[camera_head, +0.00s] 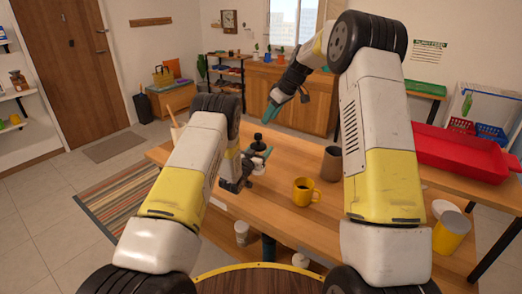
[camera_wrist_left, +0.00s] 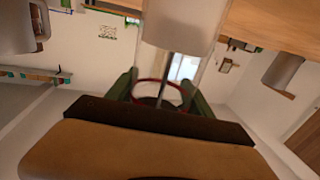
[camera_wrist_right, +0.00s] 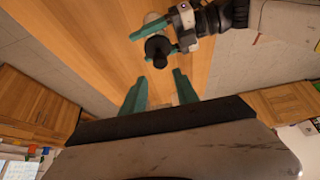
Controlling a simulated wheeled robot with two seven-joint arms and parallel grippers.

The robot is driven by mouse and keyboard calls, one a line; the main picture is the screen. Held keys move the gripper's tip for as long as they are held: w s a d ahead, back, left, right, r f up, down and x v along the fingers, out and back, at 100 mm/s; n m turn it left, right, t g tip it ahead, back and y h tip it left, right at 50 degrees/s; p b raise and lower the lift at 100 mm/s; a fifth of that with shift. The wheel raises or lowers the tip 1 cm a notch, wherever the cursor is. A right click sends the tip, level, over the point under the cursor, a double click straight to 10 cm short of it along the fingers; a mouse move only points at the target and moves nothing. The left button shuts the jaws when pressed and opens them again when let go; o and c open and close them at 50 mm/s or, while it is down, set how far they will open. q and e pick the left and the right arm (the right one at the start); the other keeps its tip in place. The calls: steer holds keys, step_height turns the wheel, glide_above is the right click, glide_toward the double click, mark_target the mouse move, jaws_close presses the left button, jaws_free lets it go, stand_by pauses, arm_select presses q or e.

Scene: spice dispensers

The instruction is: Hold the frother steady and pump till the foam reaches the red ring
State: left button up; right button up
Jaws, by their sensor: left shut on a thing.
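The frother (camera_head: 258,147) stands upright on the wooden table, its black knob on top. My left gripper (camera_head: 254,165) is shut on its body from the side. In the left wrist view, a red ring (camera_wrist_left: 158,82) shows between my green fingers, with a thin rod running past it. The foam level cannot be made out. My right gripper (camera_head: 279,105) is in the air, above and beyond the frother. In the right wrist view, its teal fingers (camera_wrist_right: 160,90) are apart and empty, with the black knob (camera_wrist_right: 158,48) beyond their tips.
A yellow mug (camera_head: 305,191) and a grey-brown cup (camera_head: 331,163) stand on the table (camera_head: 276,214) to the right of the frother. A red tray (camera_head: 460,152) and a yellow container (camera_head: 451,232) are farther right. The air around the knob looks clear.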

stand_by(0.4)
steer(key=shift+o, duration=1.4)
steer(key=n+t+h, duration=0.2)
steer(key=n+h, duration=0.7)
steer(key=n, duration=0.9)
glide_toward(257, 134)
steer(key=f, duration=0.1)
steer(key=x, duration=1)
steer(key=shift+w+d, duration=0.2)
steer(key=shift+d, duration=0.05)
jaws_close()
